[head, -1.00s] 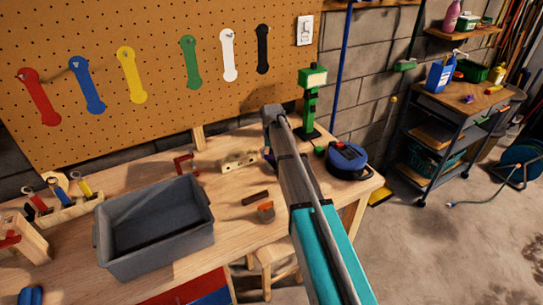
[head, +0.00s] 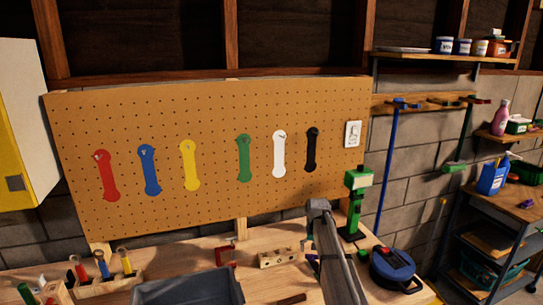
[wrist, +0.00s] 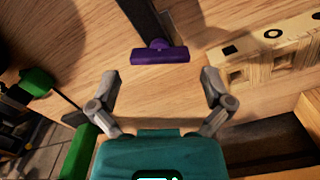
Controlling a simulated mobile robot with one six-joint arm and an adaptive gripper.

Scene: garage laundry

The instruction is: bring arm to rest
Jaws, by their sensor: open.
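My arm (head: 335,255) reaches over the wooden workbench at the right of the head view, and its upper part hides my gripper there. In the wrist view my gripper (wrist: 160,80) is open, with its two grey fingers apart and nothing between them. A purple piece (wrist: 160,55) attached to a dark bar lies just beyond the fingertips. A pale wooden block with holes and marks (wrist: 270,55) is to the right of the fingers.
A grey bin (head: 190,290) stands on the bench (head: 270,287). A green lamp-like tool (head: 355,205) and a blue reel (head: 393,268) are right of my arm. The pegboard (head: 215,160) with several coloured hanging tools is behind. A shelf cart (head: 490,240) stands at far right.

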